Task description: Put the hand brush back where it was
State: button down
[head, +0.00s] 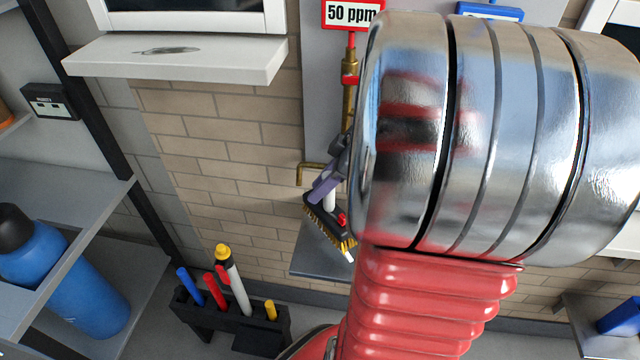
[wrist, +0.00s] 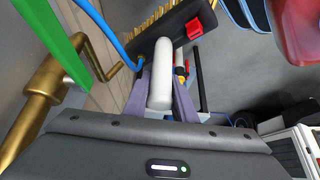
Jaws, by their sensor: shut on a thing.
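The hand brush (head: 322,221) has a dark block with yellow bristles, a white handle and a red part on the block. In the head view it hangs tilted in front of the brick wall, left of my arm. In the wrist view the brush block (wrist: 150,42) is at the top, with the white handle pointing towards the camera. My gripper (head: 325,186) has purple fingers, which also show in the wrist view (wrist: 160,98), one on each side of the white handle. It is shut on the handle. My arm may hide part of the brush in the head view.
A brass pipe (head: 308,168) is close behind my gripper, and shows at left in the wrist view (wrist: 69,76). A grey ledge (head: 312,262) is below the brush. A black rack (head: 232,321) with several coloured handles stands at lower left. Shelves (head: 75,195) are at far left.

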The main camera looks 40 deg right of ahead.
aim_at(321, 207)
jog(key=shift+f, duration=3.15)
jog(key=c, duration=1.4)
grip_release()
jog(key=v, duration=1.3)
jog(key=shift+s+r, duration=0.15)
jog(key=shift+r, duration=0.15)
